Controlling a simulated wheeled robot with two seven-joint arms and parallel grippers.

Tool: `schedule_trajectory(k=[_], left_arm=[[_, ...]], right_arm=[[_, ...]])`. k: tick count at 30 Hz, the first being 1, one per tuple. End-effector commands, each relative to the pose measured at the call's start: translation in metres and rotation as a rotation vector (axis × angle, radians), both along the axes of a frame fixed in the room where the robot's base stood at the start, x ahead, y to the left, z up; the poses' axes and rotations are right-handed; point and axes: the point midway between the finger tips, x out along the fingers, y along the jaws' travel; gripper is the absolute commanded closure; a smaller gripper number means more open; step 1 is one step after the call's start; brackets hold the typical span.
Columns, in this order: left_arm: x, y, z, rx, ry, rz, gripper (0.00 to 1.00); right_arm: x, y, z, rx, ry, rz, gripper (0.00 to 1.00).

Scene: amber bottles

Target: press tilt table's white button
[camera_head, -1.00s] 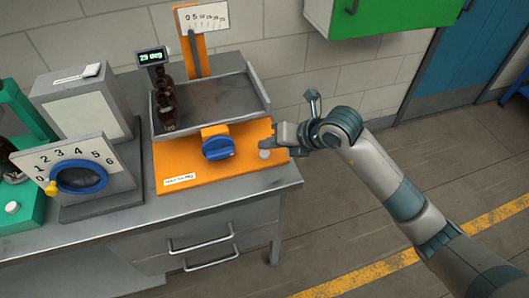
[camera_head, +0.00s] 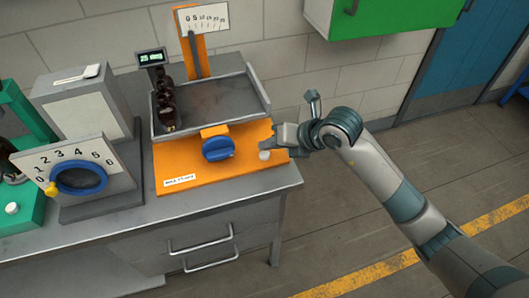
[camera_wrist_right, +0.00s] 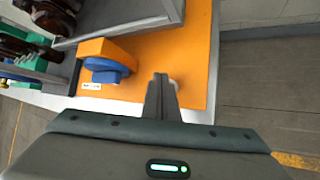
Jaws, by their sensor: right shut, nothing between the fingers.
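The tilt table has an orange base (camera_head: 205,178) and a grey tray (camera_head: 215,103) on top, with a blue knob (camera_head: 218,148) at its front. Its white button (camera_head: 264,155) is near the right end of the base. My right gripper (camera_head: 270,145) is shut and empty, with its fingertips close above the button; whether they touch it I cannot tell. In the right wrist view the shut fingers (camera_wrist_right: 161,90) partly hide the white button (camera_wrist_right: 174,86). Amber bottles (camera_head: 166,103) stand at the left side of the tray. My left gripper is out of view.
The bench's right edge is near my arm.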

Motion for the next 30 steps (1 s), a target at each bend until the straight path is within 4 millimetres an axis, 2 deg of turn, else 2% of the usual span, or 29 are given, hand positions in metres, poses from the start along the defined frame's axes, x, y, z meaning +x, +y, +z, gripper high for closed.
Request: schedule_trajectory(k=[21, 30], left_arm=[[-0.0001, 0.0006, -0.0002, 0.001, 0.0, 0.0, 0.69], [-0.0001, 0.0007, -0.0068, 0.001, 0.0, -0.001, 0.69]], right_arm=[[0.0001, 0.0, -0.0003, 0.0, 0.0, 0.0, 1.0], [-0.0001, 0.0, -0.0081, 0.0, 0.0, 0.0, 1.0]])
